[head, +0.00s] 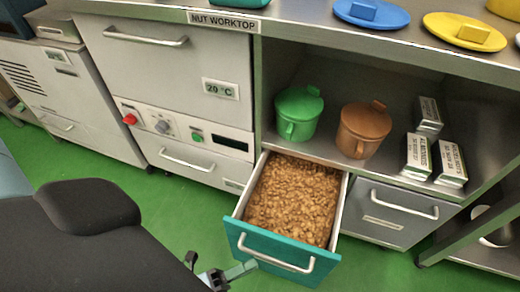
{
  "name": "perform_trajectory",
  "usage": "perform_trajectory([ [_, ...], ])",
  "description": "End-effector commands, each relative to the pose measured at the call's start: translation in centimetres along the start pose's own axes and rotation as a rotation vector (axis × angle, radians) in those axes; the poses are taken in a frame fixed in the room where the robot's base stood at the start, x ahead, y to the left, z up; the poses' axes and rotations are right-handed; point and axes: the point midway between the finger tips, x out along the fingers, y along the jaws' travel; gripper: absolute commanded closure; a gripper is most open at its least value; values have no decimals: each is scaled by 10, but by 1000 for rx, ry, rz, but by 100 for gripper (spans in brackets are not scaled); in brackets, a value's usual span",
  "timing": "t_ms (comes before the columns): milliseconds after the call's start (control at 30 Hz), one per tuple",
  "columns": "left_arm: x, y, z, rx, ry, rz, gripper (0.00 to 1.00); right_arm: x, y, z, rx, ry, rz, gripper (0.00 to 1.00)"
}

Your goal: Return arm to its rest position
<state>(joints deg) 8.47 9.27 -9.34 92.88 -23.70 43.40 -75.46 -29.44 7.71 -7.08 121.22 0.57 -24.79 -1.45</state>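My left arm comes in from the left as a dark grey link. Its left gripper (240,271) is at the bottom edge, left of and close to the teal drawer front (268,252). Its fingers are small and partly cut off by the frame, so I cannot tell whether they are open. I see nothing held in it. The drawer is pulled out and full of brown nuts (293,198). Its handle (275,259) is just right of the gripper; contact is unclear. My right gripper is not in view.
A green lidded pot (298,115) and a brown lidded pot (362,130) stand on the shelf above the drawer, with several small boxes (417,155) to the right. A grey closed drawer (383,218) is beside the open one. Green floor (190,220) is clear.

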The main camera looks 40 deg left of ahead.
Motion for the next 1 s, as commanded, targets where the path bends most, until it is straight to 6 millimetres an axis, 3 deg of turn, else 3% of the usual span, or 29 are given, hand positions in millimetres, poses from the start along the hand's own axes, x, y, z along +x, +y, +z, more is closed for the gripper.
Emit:
perform_trajectory([
  [200,-19,0,0,0,0,0,66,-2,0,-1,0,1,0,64],
  [833,-20,0,0,-6,-2,3,66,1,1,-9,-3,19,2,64],
  [1000,-36,9,-1,-162,-62,107,66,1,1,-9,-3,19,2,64],
])
